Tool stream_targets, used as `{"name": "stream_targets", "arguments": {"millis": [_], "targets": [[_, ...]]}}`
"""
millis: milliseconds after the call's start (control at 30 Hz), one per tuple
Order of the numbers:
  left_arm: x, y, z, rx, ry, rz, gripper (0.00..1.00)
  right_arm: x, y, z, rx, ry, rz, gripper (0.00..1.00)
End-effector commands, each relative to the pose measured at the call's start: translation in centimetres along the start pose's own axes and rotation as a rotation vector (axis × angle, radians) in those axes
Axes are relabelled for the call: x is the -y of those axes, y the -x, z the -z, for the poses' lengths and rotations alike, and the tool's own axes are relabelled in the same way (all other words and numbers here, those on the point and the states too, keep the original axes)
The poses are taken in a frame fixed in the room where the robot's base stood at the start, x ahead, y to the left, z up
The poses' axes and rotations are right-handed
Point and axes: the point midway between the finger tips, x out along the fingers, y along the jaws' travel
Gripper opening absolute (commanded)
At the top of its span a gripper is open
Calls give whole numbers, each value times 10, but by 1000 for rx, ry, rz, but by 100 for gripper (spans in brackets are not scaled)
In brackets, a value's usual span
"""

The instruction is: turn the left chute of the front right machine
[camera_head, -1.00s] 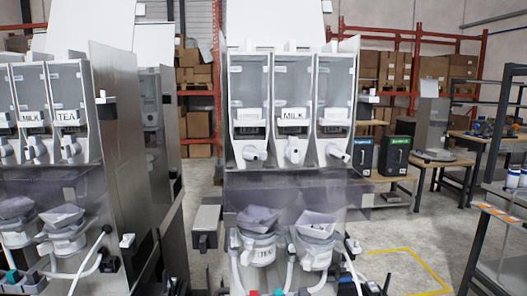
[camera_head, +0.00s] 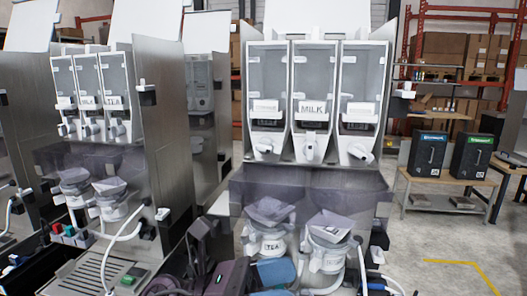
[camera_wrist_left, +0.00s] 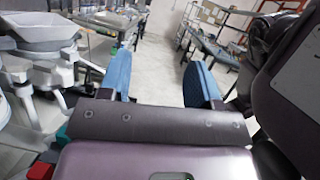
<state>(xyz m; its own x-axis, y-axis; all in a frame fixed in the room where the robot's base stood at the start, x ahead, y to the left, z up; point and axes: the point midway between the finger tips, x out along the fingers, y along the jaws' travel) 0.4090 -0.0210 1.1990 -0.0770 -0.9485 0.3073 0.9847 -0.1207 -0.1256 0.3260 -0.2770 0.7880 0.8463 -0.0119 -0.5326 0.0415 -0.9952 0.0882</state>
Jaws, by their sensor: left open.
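The front right machine (camera_head: 237,120) stands in the middle of the head view with three clear canisters side by side. Its left chute (camera_head: 264,147) is a white spout under the left canister, beside the middle chute (camera_head: 310,152) and the right chute (camera_head: 358,153). My left gripper (camera_head: 275,283) has blue fingers and is low in front of the machine, below the chutes and near the bowls. In the left wrist view my left gripper (camera_wrist_left: 160,82) is open, with nothing between its fingers. My right gripper is not in view.
White mixing bowls (camera_head: 271,238) and (camera_head: 328,252) hang under the chutes behind a tinted panel. A pale bowl (camera_wrist_left: 45,32) is close on the left in the wrist view. Another machine (camera_head: 160,110) stands at left. Two black boxes (camera_head: 427,153) and (camera_head: 471,155) sit on a table at right.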

Motion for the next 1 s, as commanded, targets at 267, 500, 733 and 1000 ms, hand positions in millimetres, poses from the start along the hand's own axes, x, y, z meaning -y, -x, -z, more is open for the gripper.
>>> {"name": "stream_targets", "arguments": {"millis": [267, 500, 733, 1000], "targets": [[28, -41, 8, -525, -764, 355, 57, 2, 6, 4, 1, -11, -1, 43], [8, -38, -3, -988, -1376, 634, 57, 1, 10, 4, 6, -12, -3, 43], [-25, -28, -62, -1492, -1872, 845, 57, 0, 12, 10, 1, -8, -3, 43], [-36, -24, -157, 2056, 2171, -932, 57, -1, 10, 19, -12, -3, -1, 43]]}}
